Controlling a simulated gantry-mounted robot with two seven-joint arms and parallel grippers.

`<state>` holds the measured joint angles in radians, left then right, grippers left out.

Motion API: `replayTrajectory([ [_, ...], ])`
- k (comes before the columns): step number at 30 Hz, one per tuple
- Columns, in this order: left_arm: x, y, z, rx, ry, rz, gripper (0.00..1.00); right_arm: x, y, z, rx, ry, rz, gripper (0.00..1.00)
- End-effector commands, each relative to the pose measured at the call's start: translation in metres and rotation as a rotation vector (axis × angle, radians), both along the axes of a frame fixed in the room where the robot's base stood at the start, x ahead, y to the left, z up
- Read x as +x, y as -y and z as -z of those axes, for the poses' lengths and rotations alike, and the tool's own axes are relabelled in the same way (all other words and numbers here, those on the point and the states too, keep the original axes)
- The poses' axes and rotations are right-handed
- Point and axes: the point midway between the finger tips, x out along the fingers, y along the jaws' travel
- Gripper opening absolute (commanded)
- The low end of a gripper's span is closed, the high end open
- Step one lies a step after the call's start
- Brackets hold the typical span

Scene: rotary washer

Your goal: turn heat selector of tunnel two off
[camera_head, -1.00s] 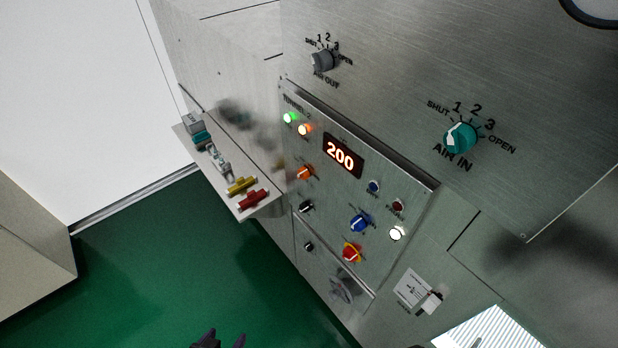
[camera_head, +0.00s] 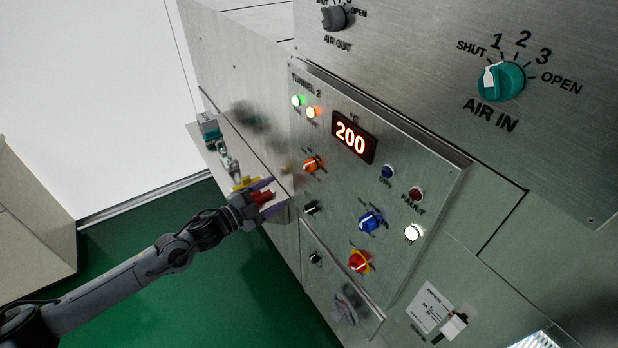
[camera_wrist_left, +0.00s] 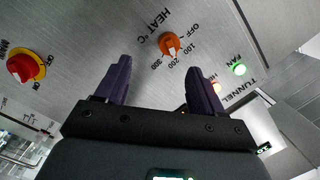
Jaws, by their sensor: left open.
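The heat selector of tunnel two is an orange round knob (camera_head: 311,164) on the grey steel "TUNNEL 2" panel (camera_head: 340,205), left of and below the red "200" display (camera_head: 354,137). In the left wrist view the knob (camera_wrist_left: 170,43) shows "HEAT °C" lettering and marks OFF, 100, 200 and 300. Its white pointer appears to face 200. My left gripper (camera_head: 275,191) has purple fingers, open and empty, below and left of the knob. In the wrist view the fingers (camera_wrist_left: 160,66) stand either side of the space below the knob, apart from it. My right gripper is not in view.
A blue knob (camera_head: 370,221) and a red-and-yellow switch (camera_head: 359,261) are lower on the panel. Green (camera_head: 298,101) and orange (camera_head: 312,112) lamps glow above. The teal AIR IN knob (camera_head: 501,81) is upper right.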

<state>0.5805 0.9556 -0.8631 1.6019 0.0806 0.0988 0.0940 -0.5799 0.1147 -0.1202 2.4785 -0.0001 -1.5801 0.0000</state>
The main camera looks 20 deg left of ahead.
Motion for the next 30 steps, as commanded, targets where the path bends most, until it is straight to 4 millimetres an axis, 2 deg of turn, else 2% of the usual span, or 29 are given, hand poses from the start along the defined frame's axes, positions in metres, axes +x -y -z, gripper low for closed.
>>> replayTrajectory([
  [3,0.009,0.001,-0.015,0.001,0.030,0.000,0.68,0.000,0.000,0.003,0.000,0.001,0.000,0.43],
  [6,0.018,0.005,-0.020,-0.001,0.035,0.000,0.68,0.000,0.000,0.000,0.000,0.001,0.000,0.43],
  [21,0.082,0.045,-0.020,-0.002,0.034,0.000,0.68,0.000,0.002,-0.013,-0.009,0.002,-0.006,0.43],
  [30,0.099,0.054,-0.018,0.000,0.033,0.000,0.68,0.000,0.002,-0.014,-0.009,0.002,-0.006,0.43],
])
